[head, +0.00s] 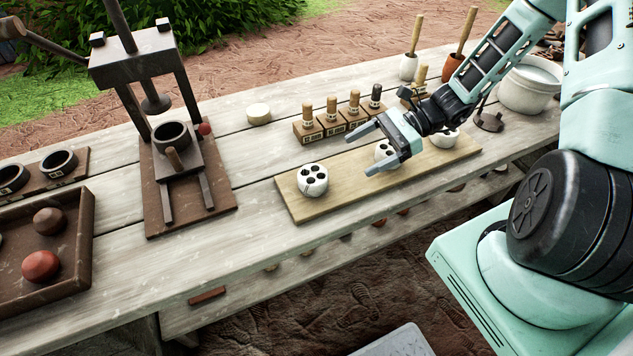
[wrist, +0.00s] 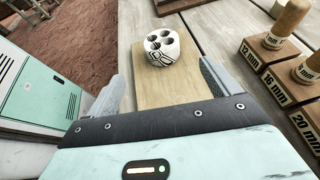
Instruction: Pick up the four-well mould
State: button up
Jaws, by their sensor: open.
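Three white round moulds with dark wells stand in a row on a light wooden board (head: 440,165). The left mould (head: 313,180) stands clear near the board's left end, and it appears ahead of the fingers in the wrist view (wrist: 162,46). The middle mould (head: 384,152) is partly hidden behind my gripper, and the right mould (head: 445,138) is partly hidden by my arm. I cannot tell for sure which one is the four-well mould. My gripper (head: 365,153) is open and empty above the board, pointing left. Its spread fingers also show in the wrist view (wrist: 163,85).
Behind the board stand several wooden-handled pegs in labelled blocks (head: 340,125). A dark press (head: 175,150) stands to the left, beyond a bare table strip. A brown tray (head: 85,215) with balls is at far left. A white bowl (head: 528,90) is at the right.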

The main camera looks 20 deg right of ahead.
aim_at(325, 173)
jog(key=p+x, duration=0.1)
jog(key=x, duration=0.8)
jog(key=shift+a+f, duration=0.1)
jog(key=shift+a, duration=0.2)
jog(key=x, duration=0.1)
jog(key=p+x, duration=0.1)
jog(key=x, duration=0.2)
jog(key=shift+w+a+r+p, duration=0.15)
jog(key=shift+w+r+p, duration=0.1)
jog(key=shift+p, duration=0.05)
jog(key=shift+w+a+f, duration=0.1)
jog(key=shift+a+f, duration=0.25)
jog(key=shift+a, duration=0.1)
jog(key=c, duration=1.2)
